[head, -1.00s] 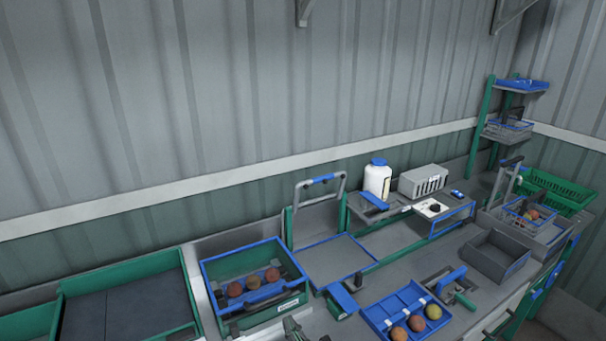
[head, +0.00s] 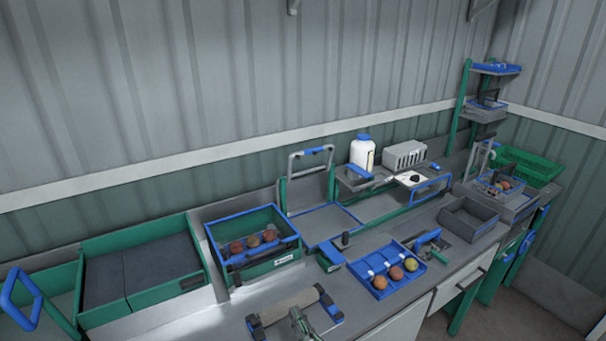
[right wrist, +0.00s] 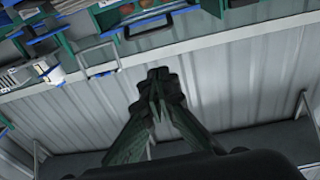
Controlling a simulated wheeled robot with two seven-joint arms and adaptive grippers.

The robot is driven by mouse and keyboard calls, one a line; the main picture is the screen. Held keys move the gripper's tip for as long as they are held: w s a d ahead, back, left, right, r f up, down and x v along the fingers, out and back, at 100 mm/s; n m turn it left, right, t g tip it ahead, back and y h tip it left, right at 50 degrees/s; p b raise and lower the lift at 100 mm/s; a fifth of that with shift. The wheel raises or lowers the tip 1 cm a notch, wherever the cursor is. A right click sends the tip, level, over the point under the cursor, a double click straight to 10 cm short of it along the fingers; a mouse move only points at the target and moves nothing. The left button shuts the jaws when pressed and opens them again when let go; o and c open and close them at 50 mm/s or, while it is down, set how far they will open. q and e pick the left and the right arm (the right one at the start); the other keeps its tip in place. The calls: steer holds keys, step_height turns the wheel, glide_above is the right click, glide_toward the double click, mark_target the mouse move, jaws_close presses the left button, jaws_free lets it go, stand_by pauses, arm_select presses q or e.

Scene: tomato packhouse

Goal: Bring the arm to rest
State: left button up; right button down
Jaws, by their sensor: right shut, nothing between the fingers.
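My right gripper (head: 299,317) shows at the bottom edge of the head view, in front of a beige roller, with only its end part in the picture. In the right wrist view my right gripper (right wrist: 158,78) has its fingers together, shut and empty. It is clear of the bench things, with the ribbed wall behind it. My left gripper is not in view.
A blue-rimmed green crate (head: 287,262) holds several tomatoes. A blue tray (head: 361,267) holds more. The beige roller (head: 285,307) lies near the front edge. A white bottle (head: 362,153) and a grey bin (head: 470,232) stand further right. The floor at right is clear.

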steer(key=s+d+f+m+g+h, duration=0.2)
steer(key=s+d+f+g+h, duration=0.15)
steer(key=d+f, duration=0.8)
steer(key=s+d+f+m+g+h, duration=0.25)
steer(key=s+d+f+h, duration=0.2)
steer(key=d+f, duration=0.7)
steer(key=s+d+f+g+h, duration=0.1)
steer(key=s+d+f+g, duration=0.3)
steer(key=s, duration=0.5)
steer(key=s+d+f+g, duration=0.2)
steer(key=s+d+f, duration=0.25)
steer(key=s, duration=0.35)
steer(key=s+d+f+g+h, duration=0.1)
steer(key=s+d+f+g, duration=0.3)
steer(key=s, duration=0.5)
steer(key=s+f+p, duration=0.1)
steer(key=s+f, duration=0.2)
steer(key=f, duration=2.4)
arm_select(q)
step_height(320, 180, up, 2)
steer(key=shift+p, duration=0.55)
arm_select(e)
steer(key=s+f+y, duration=0.1)
steer(key=s+f, duration=1.4)
steer(key=s, duration=0.5)
steer(key=shift+f+n+g, duration=0.25)
steer(key=shift+n+g, duration=0.15)
steer(key=shift+n, duration=0.05)
